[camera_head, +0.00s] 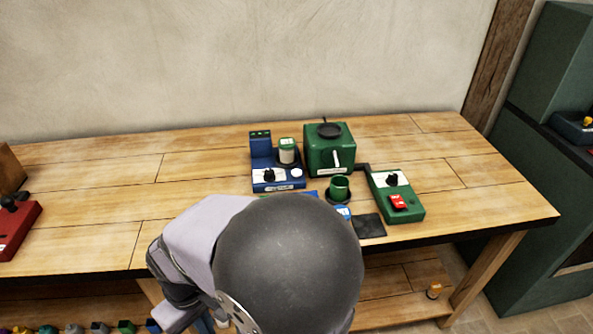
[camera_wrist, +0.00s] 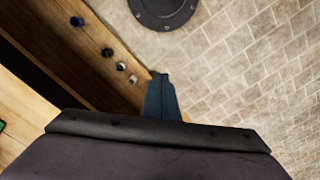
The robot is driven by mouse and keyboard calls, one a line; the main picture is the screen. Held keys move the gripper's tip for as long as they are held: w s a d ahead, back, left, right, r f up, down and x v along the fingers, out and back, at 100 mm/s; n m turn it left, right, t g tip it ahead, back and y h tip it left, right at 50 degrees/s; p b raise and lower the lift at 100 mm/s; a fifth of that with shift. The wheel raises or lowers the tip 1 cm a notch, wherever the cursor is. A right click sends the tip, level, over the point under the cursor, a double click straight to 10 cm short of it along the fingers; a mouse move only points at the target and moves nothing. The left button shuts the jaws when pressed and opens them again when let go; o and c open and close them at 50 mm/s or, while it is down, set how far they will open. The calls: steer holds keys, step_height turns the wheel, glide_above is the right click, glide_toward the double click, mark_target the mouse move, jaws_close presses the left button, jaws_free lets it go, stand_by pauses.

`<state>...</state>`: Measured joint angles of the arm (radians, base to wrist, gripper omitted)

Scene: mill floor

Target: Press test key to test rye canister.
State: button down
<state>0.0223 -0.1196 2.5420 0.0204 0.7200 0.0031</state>
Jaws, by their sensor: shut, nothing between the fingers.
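A blue device (camera_head: 278,183) stands on the bench with a dark knob (camera_head: 269,174) and a pale round key (camera_head: 297,173) on its front. A whitish canister with a green top (camera_head: 287,152) stands upright on it. Its label is too small to read, so I cannot tell whether it is the rye one. My gripper (camera_wrist: 161,98) shows in the wrist view, shut and empty, pointing down over the floor, away from the blue device. In the head view my arm hides the gripper and part of the bench front.
A green box machine (camera_head: 318,160), a green cup (camera_head: 339,188), a dark mat (camera_head: 369,226) and a green switch box with a red switch (camera_head: 398,201) crowd the right bench. A red device (camera_head: 15,228) stands far left.

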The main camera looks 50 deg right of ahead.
steer(key=w+d+r+m+t+y+p, duration=0.2)
steer(key=w+d+r+m+p, duration=0.45)
steer(key=d+m, duration=0.2)
steer(key=w+d+r+m+t+y+p, duration=0.1)
steer(key=w+d+r+m+t+p, duration=0.1)
steer(key=w+d+r+m+p, duration=0.55)
steer(key=s+d+r+m+t+h+p, duration=0.1)
steer(key=d+m+p, duration=0.1)
steer(key=d, duration=0.8)
steer(key=s+d+r+m+t+h+p, duration=0.1)
steer(key=d+m+t+p, duration=0.1)
steer(key=d+m, duration=0.3)
steer(key=s+d+r+m+t+h+p, duration=0.1)
steer(key=d+m, duration=0.3)
steer(key=d, duration=1)
steer(key=shift+s+d+r+t+h+p, duration=0.3)
steer(key=shift+s+r+t+h+p, duration=0.1)
steer(key=shift+r+t, duration=0.2)
step_height(320, 180, down, 7)
steer(key=b, duration=0.5)
steer(key=shift+f, duration=0.1)
steer(key=shift+f+b, duration=0.8)
steer(key=shift+b, duration=0.05)
steer(key=shift+f, duration=0.2)
